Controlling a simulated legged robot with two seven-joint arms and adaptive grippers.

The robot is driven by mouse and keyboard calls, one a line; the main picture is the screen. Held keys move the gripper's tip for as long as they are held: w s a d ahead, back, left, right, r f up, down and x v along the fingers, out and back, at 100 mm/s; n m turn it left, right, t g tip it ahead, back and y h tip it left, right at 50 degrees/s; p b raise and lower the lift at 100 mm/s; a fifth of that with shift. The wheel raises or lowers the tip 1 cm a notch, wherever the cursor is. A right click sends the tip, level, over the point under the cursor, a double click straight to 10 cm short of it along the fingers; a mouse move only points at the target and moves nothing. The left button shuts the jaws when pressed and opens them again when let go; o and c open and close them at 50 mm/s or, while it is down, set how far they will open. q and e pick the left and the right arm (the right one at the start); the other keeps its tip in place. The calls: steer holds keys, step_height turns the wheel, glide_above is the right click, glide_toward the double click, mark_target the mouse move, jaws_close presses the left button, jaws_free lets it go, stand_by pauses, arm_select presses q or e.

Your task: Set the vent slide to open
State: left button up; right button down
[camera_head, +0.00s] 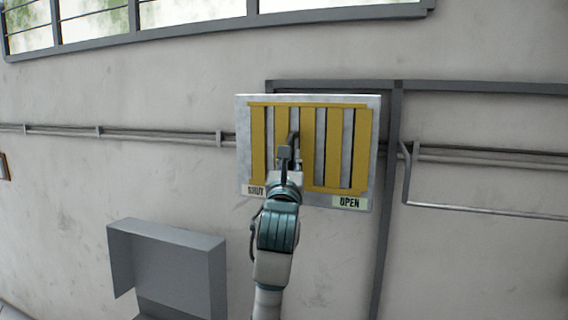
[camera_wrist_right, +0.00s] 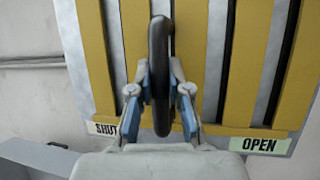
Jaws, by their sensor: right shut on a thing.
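The vent slide (camera_head: 311,140) is a yellow slatted plate on a pale metal panel (camera_head: 371,115) on the wall, with dark gaps between its slats. A SHUT label (camera_head: 256,190) is at the panel's lower left and an OPEN label (camera_head: 350,202) at its lower right. In the right wrist view a black handle (camera_wrist_right: 159,65) stands out from the slide between the two labels, nearer SHUT. My right gripper (camera_wrist_right: 160,100) is shut on the handle, one finger on each side. In the head view my right gripper (camera_head: 291,160) covers part of the slide. My left gripper is out of view.
A grey open box (camera_head: 185,262) stands at the lower left. Pipes (camera_head: 150,134) run along the wall on both sides of the panel. A grey upright (camera_head: 386,230) and a bent rail (camera_head: 480,211) are at the right.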

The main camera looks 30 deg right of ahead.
steer(key=shift+s+d+f+b, duration=0.1)
steer(key=shift+s+d+b, duration=0.3)
steer(key=shift+s+d, duration=0.35)
steer(key=c, duration=1.1)
jaws_free()
steer(key=shift+s, duration=0.1)
steer(key=shift+d, duration=0.1)
steer(key=shift+s, duration=0.1)
steer(key=v, duration=1.2)
